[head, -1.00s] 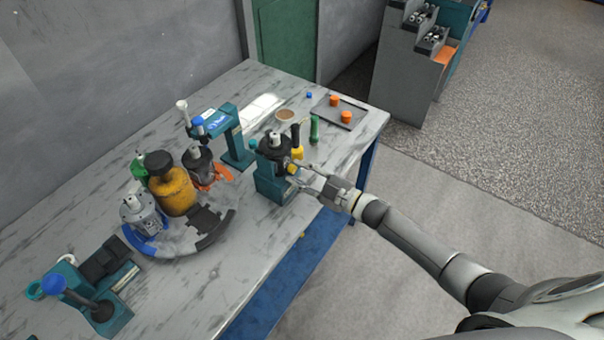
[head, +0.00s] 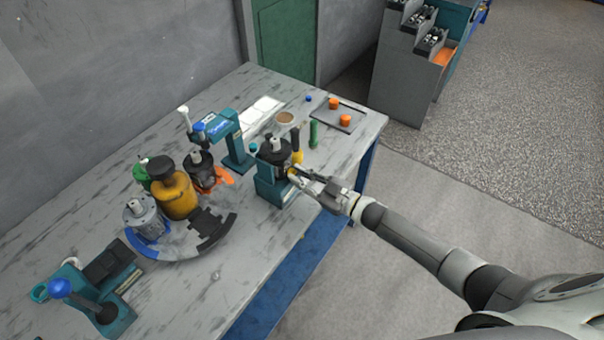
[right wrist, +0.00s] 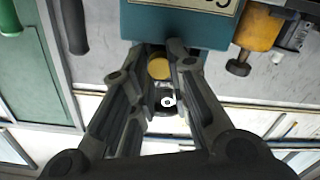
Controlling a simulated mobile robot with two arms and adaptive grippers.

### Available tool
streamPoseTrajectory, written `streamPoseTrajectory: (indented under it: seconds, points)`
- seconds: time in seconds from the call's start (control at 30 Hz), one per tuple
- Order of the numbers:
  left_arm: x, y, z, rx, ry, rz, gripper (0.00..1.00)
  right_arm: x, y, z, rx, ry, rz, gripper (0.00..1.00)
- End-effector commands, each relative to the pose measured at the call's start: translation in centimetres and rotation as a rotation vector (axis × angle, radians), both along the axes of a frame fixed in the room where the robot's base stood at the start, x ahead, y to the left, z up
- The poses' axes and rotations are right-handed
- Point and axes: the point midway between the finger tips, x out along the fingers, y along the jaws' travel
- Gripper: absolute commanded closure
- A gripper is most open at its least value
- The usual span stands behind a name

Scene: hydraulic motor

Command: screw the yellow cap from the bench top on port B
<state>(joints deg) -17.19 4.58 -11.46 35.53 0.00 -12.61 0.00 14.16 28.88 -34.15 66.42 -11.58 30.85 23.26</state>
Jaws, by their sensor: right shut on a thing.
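A dark motor (head: 273,151) stands upright in a teal holder (head: 268,188) near the bench's right edge. The yellow cap (head: 291,171) is at the motor's right side, and it shows between my fingers in the right wrist view (right wrist: 159,68). My right gripper (head: 297,173) is shut on the cap, close against the motor and holder. In the right wrist view, my fingertips (right wrist: 160,52) are on either side of the cap, just below the teal block. The port is hidden, and its letter cannot be read. My left gripper is out of view.
A yellow-handled tool (head: 298,156) and a green one (head: 314,134) stand behind the motor. A tray (head: 351,108) with orange caps lies at the back right. A round fixture (head: 225,232) with several motors and a lever press (head: 118,318) stand left.

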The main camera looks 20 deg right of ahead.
Motion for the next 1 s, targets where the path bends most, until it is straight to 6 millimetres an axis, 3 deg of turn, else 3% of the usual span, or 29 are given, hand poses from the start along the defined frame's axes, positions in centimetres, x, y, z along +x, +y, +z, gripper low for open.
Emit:
streamPoseTrajectory:
  seconds: [0.43,0.6,0.63,0.73,1.0]
  points:
    - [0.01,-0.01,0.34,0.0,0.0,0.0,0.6,0.12,0.3,0.39,0.085,0.058,0.004,1.0]
    - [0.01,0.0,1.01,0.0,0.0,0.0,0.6,0.14,0.36,0.49,0.232,0.18,0.005,1.0]
    - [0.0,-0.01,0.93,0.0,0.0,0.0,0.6,0.13,0.39,0.38,0.249,0.194,0.006,0.82]
    - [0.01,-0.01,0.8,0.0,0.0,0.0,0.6,0.12,0.41,0.3,0.243,0.188,0.005,0.7]
    - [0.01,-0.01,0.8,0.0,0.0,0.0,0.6,0.14,0.37,0.33,0.241,0.186,0.004,0.7]
